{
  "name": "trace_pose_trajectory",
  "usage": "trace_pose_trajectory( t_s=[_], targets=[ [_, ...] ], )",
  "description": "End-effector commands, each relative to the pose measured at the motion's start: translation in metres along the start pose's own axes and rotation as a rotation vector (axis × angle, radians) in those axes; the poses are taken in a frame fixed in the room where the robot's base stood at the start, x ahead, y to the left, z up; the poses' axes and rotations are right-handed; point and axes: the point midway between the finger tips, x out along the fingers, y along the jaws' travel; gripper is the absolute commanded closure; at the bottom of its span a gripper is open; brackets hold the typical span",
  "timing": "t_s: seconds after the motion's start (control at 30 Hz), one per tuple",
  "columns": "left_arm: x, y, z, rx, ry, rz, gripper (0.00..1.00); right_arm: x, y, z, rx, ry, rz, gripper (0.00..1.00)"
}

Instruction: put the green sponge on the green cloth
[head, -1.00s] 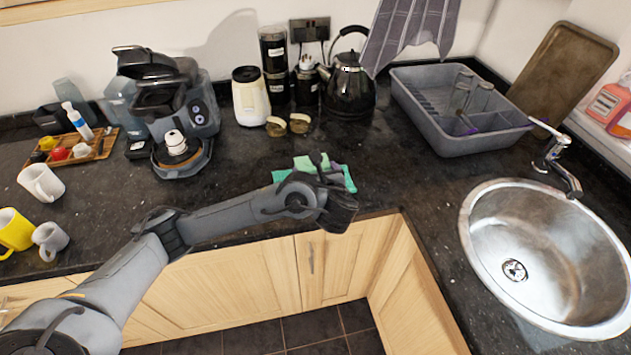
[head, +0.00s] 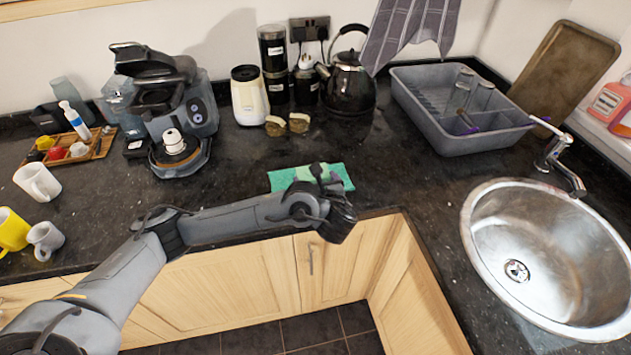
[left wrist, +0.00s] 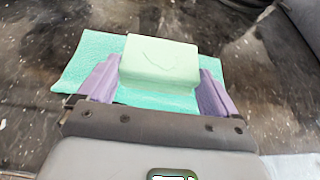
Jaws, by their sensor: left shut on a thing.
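The green cloth (head: 283,181) lies flat on the dark counter, near its front edge; it also shows in the left wrist view (left wrist: 82,62). The pale green sponge (left wrist: 160,58) is between the two purple fingers of my left gripper (left wrist: 158,85), which is shut on it. In the left wrist view the sponge is over the cloth, with cloth showing to both sides. In the head view my left gripper (head: 318,175) is over the cloth and partly hides the sponge (head: 303,173). I cannot tell whether the sponge touches the cloth. My right gripper is not in view.
Two small brown-and-cream items (head: 287,125) stand behind the cloth, near a cream canister (head: 249,97) and a black kettle (head: 347,85). A coffee machine (head: 165,105) is at left. A grey dish rack (head: 450,115) and a round sink (head: 545,260) are at right.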

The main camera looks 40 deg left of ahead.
Motion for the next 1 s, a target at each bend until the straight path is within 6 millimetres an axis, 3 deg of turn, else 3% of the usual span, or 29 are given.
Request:
trace_pose_trajectory(
  t_s=[0.17,0.2,0.23,0.67,0.83,1.0],
  targets=[
    [0.003,0.002,-0.008,0.012,0.005,0.004,0.36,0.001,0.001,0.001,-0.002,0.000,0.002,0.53],
    [0.003,0.002,-0.009,0.013,0.006,0.004,0.02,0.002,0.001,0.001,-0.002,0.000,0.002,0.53],
    [0.003,0.002,-0.009,0.013,0.006,0.004,0.00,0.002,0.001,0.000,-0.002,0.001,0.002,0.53],
    [-0.004,0.001,0.007,0.006,0.004,0.002,0.00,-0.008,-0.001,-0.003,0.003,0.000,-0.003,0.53],
    [-0.029,0.000,0.006,0.007,0.006,-0.002,0.00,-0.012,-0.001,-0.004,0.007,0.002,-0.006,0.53],
    [-0.068,0.000,0.006,0.006,0.008,-0.004,0.00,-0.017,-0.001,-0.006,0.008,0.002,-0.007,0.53]
  ],
)
